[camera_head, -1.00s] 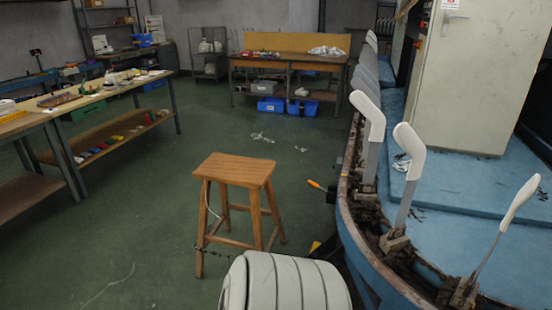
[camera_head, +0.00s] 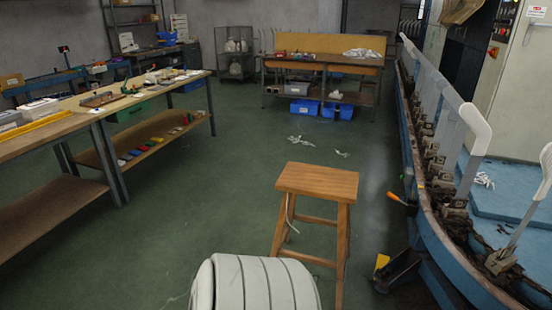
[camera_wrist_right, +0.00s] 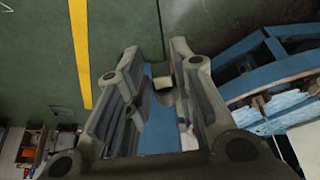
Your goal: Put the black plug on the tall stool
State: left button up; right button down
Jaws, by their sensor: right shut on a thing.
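The tall stool (camera_head: 318,181) is wooden, with a square seat, and stands upright on the green floor right of centre in the head view. Its seat is bare, and a thin white cord hangs by one leg. My right gripper (camera_wrist_right: 163,88) shows in the right wrist view with its fingers closed on a small dark piece with a pale face, which looks like the black plug (camera_wrist_right: 162,83). The fingers hide most of it. The gripper is away from the stool, which that view does not show. My left gripper is in neither view.
A long workbench (camera_head: 100,112) with a lower shelf runs along the left. Another bench (camera_head: 322,66) stands at the back. A blue machine with a row of pale sock boards (camera_head: 473,130) lies close on the stool's right. Floor left of the stool is clear.

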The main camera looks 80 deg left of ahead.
aim_at(312, 181)
jog(key=k+j+u, duration=0.15)
jog(key=j, duration=0.25)
jog(key=k+j+u, duration=0.15)
jog(key=j, duration=0.3)
jog(key=k+j+u, duration=0.15)
jog(key=j, duration=0.3)
jog(key=k+j+u, duration=0.15)
jog(key=j, duration=0.3)
jog(key=j+u, duration=0.1)
jog(key=j, duration=0.35)
jog(key=i+j+u, duration=0.25)
jog(key=i+j, duration=0.45)
jog(key=i+j+u, duration=0.3)
jog(key=i+j, duration=0.35)
jog(key=i, duration=0.1)
